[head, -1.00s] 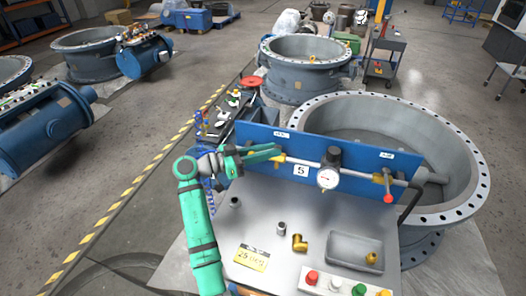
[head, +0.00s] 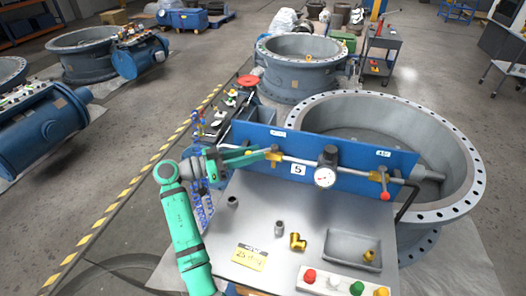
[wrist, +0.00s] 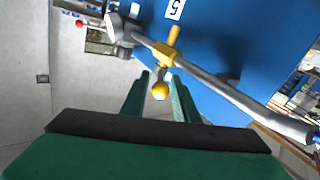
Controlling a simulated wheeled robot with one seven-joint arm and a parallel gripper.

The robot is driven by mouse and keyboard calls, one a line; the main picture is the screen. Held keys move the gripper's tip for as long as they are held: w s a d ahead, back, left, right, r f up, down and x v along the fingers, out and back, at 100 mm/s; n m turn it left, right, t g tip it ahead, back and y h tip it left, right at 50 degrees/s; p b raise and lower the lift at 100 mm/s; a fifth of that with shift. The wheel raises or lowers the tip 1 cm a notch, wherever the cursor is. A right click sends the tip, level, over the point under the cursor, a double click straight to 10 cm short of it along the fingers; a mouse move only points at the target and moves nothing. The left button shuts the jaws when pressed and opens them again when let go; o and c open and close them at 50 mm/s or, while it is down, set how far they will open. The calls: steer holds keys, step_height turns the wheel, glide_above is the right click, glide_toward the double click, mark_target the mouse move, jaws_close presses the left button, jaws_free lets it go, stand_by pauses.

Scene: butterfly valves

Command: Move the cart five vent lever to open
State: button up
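Cart five's blue panel (head: 340,160) carries a grey pipe with two small valves. The left valve (head: 273,154) is brass with a yellow-knobbed lever. The right valve (head: 384,177) has a red-knobbed lever hanging down. The labels above them are too small to read, so I cannot tell which is the vent. My gripper (head: 262,154) is at the left valve, coming from the left. In the wrist view, my gripper (wrist: 160,88) is open, its green fingers on either side of the yellow knob (wrist: 160,90). I cannot tell whether they touch it.
A pressure gauge (head: 325,177) sits on the pipe between the valves. On the cart's grey top are a brass fitting (head: 298,242), a grey tray (head: 352,249) and a strip of coloured buttons (head: 340,284). A large flanged ring (head: 455,200) stands behind the panel.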

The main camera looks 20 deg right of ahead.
steer(key=a, duration=0.6)
steer(key=shift+w, duration=0.15)
steer(key=shift+a, duration=0.1)
steer(key=shift+c, duration=0.3)
